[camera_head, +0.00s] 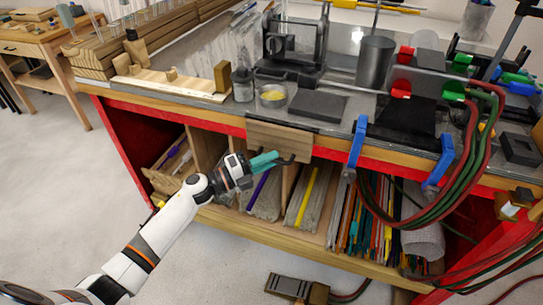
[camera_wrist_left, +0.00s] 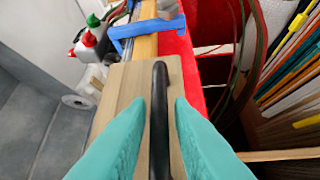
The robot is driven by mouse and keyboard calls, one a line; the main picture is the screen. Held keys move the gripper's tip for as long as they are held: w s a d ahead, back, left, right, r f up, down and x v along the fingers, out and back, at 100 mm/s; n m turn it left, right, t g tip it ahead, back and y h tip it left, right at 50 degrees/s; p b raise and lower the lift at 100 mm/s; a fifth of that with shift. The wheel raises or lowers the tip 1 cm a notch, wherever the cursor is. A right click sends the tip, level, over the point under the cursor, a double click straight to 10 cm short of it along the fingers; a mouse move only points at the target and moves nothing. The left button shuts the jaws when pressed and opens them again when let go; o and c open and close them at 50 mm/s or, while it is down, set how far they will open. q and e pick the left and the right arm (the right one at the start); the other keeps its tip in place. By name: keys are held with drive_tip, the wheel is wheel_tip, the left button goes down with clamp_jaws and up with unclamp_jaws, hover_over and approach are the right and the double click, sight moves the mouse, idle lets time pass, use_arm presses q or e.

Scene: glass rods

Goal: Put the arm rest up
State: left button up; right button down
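The arm rest is a wooden board (camera_head: 279,138) hanging down at the front edge of the workbench, below the dark top. It has a black bar handle (camera_head: 289,161). In the left wrist view the board (camera_wrist_left: 128,84) fills the middle and the handle (camera_wrist_left: 159,110) runs lengthwise along it. My left gripper (camera_head: 276,158) has teal fingers and is at the handle. In the wrist view the fingers (camera_wrist_left: 159,101) are open, one on each side of the handle, with gaps showing on both sides. My right gripper is not in view.
Blue clamps (camera_head: 356,143) grip the bench edge to the right, with red and green hoses (camera_head: 470,150) hanging beside them. Shelves of coloured rods (camera_head: 370,215) lie under the bench. A dark slab (camera_head: 317,105) and glass jar (camera_head: 271,95) stand on the top above the board.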

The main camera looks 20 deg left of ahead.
use_arm(q)
drive_tip(key=shift+w+d, duration=0.35)
drive_tip(key=shift+d, duration=0.05)
drive_tip(key=shift+r, duration=0.1)
clamp_jaws()
